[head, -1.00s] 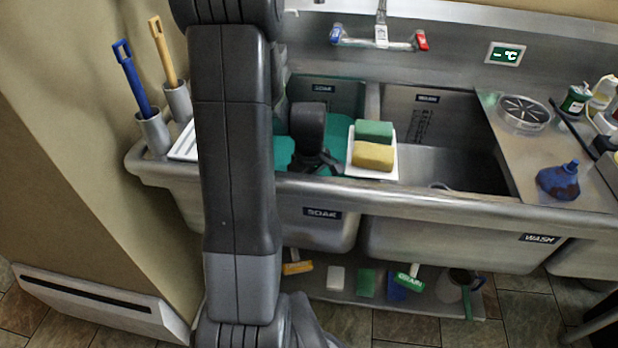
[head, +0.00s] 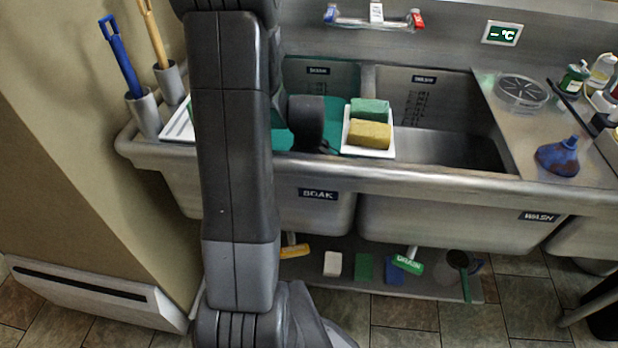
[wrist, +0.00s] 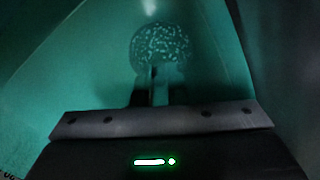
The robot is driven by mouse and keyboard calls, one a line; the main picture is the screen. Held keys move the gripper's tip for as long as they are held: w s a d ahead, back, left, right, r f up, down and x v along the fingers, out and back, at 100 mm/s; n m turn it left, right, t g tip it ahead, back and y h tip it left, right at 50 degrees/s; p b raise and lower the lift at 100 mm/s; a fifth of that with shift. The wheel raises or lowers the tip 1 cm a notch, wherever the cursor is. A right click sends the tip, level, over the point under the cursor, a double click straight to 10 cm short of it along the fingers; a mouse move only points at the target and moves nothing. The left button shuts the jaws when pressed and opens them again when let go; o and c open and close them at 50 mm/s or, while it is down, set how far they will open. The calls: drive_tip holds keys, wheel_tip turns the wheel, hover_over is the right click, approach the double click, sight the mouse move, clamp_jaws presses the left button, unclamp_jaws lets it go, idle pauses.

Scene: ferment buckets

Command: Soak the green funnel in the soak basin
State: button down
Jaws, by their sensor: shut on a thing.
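The soak basin (head: 318,195) is the left sink, with teal liquid (head: 283,138) in it. My arm reaches over its front rim and my wrist dips inside. The basin hides my gripper in the head view. In the wrist view my gripper (wrist: 157,88) is shut, with teal all around it. A round, pale-speckled teal shape lies right at the fingertips; I take it for the wide part of the green funnel (wrist: 160,45). Its outline is dim, and the part between the fingers is mostly hidden.
A white tray with a green sponge (head: 370,108) and a yellow sponge (head: 369,135) sits across the rim, close right of my wrist. The wash basin (head: 450,150) is further right. A dirty blue funnel (head: 558,156) stands on the right drainboard. Brushes (head: 122,60) stand at left.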

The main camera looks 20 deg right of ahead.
drive_tip(key=shift+s+a+f, duration=0.2)
drive_tip(key=shift+a+f, duration=0.3)
drive_tip(key=shift+f, duration=0.15)
drive_tip(key=c, duration=1.7)
unclamp_jaws()
drive_tip(key=shift+r, duration=0.2)
drive_tip(key=shift+o, duration=0.3)
drive_tip(key=shift+w+a+r+p, duration=0.1)
drive_tip(key=shift+w+r+p, duration=0.15)
drive_tip(key=shift+r+p, duration=0.25)
drive_tip(key=o, duration=0.9)
drive_tip(key=shift+r+p, duration=0.3)
drive_tip(key=shift+r, duration=0.05)
drive_tip(key=shift+o, duration=0.2)
drive_tip(key=shift+r, duration=0.1)
drive_tip(key=shift+d+r, duration=0.1)
drive_tip(key=shift+d, duration=0.1)
